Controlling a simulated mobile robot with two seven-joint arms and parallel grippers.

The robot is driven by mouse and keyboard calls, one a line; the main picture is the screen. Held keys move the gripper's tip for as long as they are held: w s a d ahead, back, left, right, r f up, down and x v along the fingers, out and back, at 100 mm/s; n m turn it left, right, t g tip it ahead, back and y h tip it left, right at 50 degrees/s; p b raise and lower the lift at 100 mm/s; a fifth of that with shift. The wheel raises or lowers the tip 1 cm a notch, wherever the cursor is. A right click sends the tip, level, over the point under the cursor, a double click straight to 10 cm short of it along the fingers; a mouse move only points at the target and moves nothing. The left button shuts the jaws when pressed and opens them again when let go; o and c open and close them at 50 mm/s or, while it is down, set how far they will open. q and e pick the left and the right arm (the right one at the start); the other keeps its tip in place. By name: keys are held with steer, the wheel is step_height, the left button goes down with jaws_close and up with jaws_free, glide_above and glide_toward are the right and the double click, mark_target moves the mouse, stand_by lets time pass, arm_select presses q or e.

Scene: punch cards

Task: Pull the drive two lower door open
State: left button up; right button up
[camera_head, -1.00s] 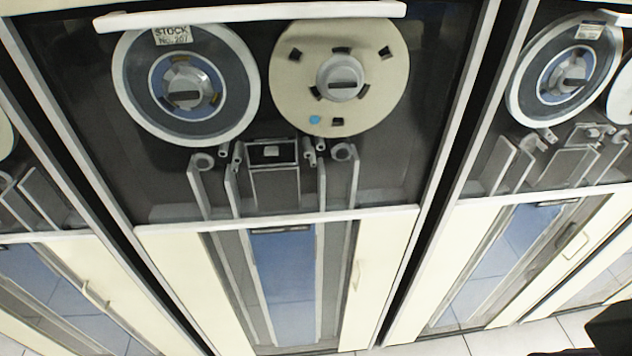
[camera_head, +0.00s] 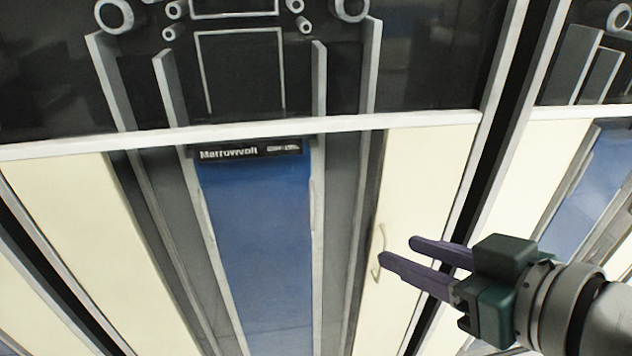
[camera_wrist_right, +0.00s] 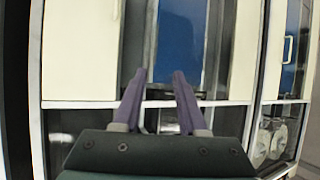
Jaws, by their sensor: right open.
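The lower door (camera_head: 420,190) of the middle cabinet has cream side panels and a blue, glassy centre strip under a Marrowvolt label. It looks shut. Its slim cream handle (camera_head: 379,252) stands upright on the right panel. My right gripper (camera_head: 398,250) comes in from the right with two purple fingers apart and nothing between them. Its fingertips are just right of the handle in the head view; I cannot tell whether they touch it. In the right wrist view the fingers (camera_wrist_right: 157,75) are spread in front of the cabinet front. My left gripper is not in view.
A white rail (camera_head: 250,131) runs across above the lower door, under the dark tape window (camera_head: 430,60). Dark gaps and pale frames separate the neighbouring cabinets. The right wrist view shows another handle (camera_wrist_right: 288,48) on a neighbouring cabinet and tape reels (camera_wrist_right: 264,140).

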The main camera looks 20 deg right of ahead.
steer(key=w+d+f+m+t+h+b, duration=0.1)
steer(key=d+f+t+b, duration=0.2)
steer(key=f+b, duration=0.6)
steer(key=w+d+f+m+t+h+b, duration=0.15)
steer(key=d+f+b, duration=0.25)
steer(key=f+b, duration=0.55)
steer(key=w+t+b, duration=0.1)
steer(key=w+b, duration=0.2)
steer(key=w, duration=0.6)
steer(key=shift+w+d+r+n, duration=0.15)
steer(key=shift+w+d+n, duration=0.2)
steer(key=shift+d, duration=0.1)
jaws_close()
